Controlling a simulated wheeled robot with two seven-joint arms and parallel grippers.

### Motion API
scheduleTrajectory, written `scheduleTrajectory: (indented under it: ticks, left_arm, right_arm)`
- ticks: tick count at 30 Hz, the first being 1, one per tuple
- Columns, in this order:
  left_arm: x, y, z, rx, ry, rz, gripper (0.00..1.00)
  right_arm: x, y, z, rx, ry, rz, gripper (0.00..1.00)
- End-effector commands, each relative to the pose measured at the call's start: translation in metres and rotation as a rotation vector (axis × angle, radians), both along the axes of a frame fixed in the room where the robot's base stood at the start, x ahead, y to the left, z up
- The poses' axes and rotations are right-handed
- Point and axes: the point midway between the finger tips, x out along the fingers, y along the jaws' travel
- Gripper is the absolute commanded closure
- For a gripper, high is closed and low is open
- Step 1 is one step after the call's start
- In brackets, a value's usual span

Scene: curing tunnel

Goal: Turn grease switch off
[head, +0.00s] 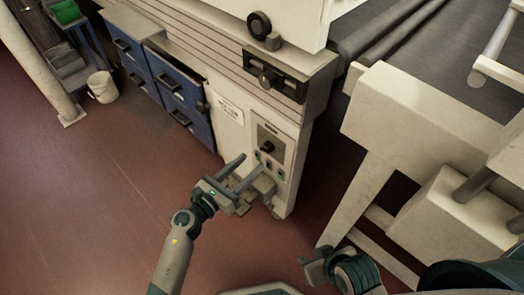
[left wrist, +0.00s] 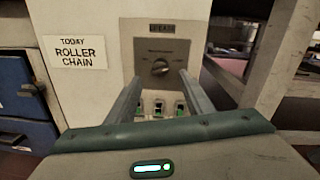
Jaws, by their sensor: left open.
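A grey control panel (head: 284,138) is on the front of the white machine cabinet. It carries a dark rotary knob (head: 267,147), which also shows in the left wrist view (left wrist: 160,68). Below the knob is a row of small switches with green parts (left wrist: 159,106). My left gripper (head: 254,163) is open and empty in front of the panel. In the left wrist view its fingers flank the knob and the switches; contact cannot be told. My right gripper (head: 316,266) is low at the right, its jaws unclear.
A "TODAY ROLLER CHAIN" sign (left wrist: 75,52) is left of the panel. Blue drawers (head: 178,82) stand further left. A black handle unit (head: 275,77) is above the panel. A white conveyor frame (head: 400,110) stands at the right. The red floor (head: 110,190) at left is clear.

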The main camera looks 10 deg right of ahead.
Motion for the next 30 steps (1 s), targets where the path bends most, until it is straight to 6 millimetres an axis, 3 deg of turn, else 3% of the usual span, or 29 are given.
scheduleTrajectory:
  ticks: [6, 12, 26, 30]
  left_arm:
    - [0.025, -0.031, 0.001, -0.002, -0.001, -0.001, 0.53]
    - [0.039, -0.048, 0.0, -0.001, -0.001, -0.001, 0.53]
    - [0.044, -0.055, 0.0, 0.0, 0.0, -0.001, 0.53]
    - [0.044, -0.055, 0.0, 0.0, 0.0, -0.001, 0.84]
  right_arm:
    - [0.003, -0.002, -0.001, -0.004, 0.0, -0.002, 0.69]
    - [0.005, 0.0, 0.0, 0.001, -0.01, 0.0, 0.69]
    - [0.0, 0.004, 0.002, 0.009, -0.01, 0.005, 0.69]
    - [-0.002, 0.004, 0.001, 0.008, -0.005, 0.004, 0.69]
